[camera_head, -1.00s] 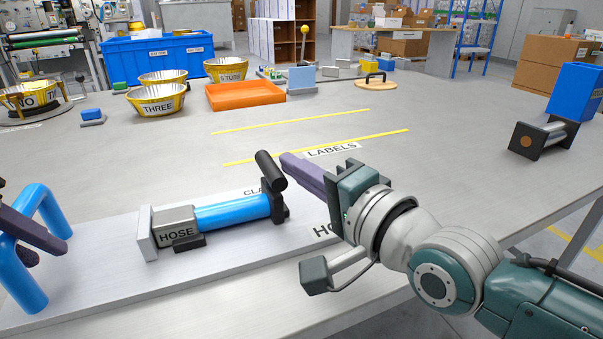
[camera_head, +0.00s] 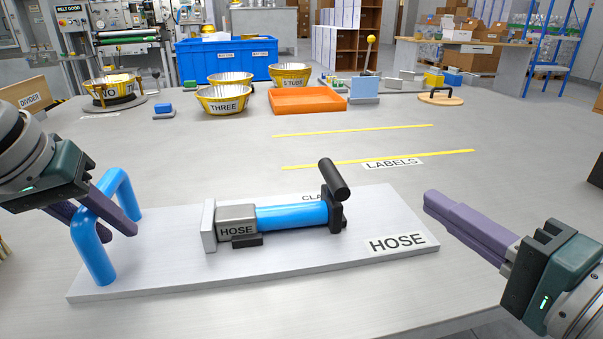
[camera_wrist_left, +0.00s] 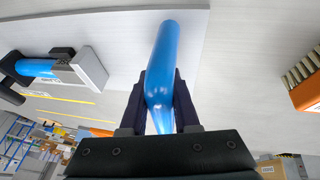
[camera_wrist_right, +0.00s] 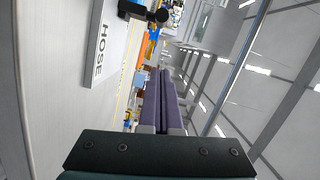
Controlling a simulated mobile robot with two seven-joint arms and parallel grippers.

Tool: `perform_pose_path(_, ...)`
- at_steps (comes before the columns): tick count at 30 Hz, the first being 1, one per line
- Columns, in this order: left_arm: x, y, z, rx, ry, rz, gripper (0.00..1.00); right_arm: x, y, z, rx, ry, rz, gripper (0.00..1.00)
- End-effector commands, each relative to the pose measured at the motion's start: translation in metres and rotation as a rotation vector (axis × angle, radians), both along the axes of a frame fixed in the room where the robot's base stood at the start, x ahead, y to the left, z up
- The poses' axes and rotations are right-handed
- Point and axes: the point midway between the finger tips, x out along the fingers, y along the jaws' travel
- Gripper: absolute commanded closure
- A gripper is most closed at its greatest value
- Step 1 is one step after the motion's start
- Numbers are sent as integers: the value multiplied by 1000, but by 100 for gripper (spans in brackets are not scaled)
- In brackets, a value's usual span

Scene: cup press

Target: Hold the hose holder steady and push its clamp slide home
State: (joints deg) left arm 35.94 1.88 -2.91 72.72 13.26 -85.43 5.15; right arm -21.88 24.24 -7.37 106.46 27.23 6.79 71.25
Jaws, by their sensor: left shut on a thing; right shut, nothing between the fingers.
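The hose holder is a pale board (camera_head: 180,277) with a blue arched handle (camera_head: 96,258) at its left end. My left gripper (camera_head: 122,236) is shut around the handle; the left wrist view shows the blue bar (camera_wrist_left: 160,85) between both fingers. On the board lies a blue hose (camera_head: 290,215) in a grey block marked HOSE (camera_head: 237,219), with a white end plate (camera_head: 208,226) at its left. At the hose's right end stands a black clamp slide piece (camera_head: 333,212) with a tilted black bar (camera_head: 334,180). My right gripper (camera_head: 430,203) is shut and empty, right of the board, apart from it.
The table between the board and the yellow lines (camera_head: 380,163) is clear. A LABELS tag (camera_head: 393,164) lies behind the board.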

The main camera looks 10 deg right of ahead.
Motion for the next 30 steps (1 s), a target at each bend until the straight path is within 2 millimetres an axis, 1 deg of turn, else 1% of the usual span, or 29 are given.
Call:
perform_pose_path(1,-2,2,-4,5,10,2,100,0,0,0,0,0,0,100)
perform_pose_path(8,-2,3,-4,5,10,4,100,0,0,0,0,0,0,100)
perform_pose_path(9,0,1,-1,-1,2,5,66,0,0,0,0,0,0,100)
perform_pose_path(17,0,1,0,1,1,3,37,0,0,0,0,0,0,100)
perform_pose_path(18,0,1,0,1,1,3,36,0,0,0,0,0,0,100)
perform_pose_path(25,-2,2,-2,7,6,1,36,0,0,0,0,0,0,100)
perform_pose_path(28,-3,3,4,5,3,1,36,0,0,0,0,0,0,100)
perform_pose_path(30,-5,4,11,3,1,2,36,0,0,0,0,0,0,100)
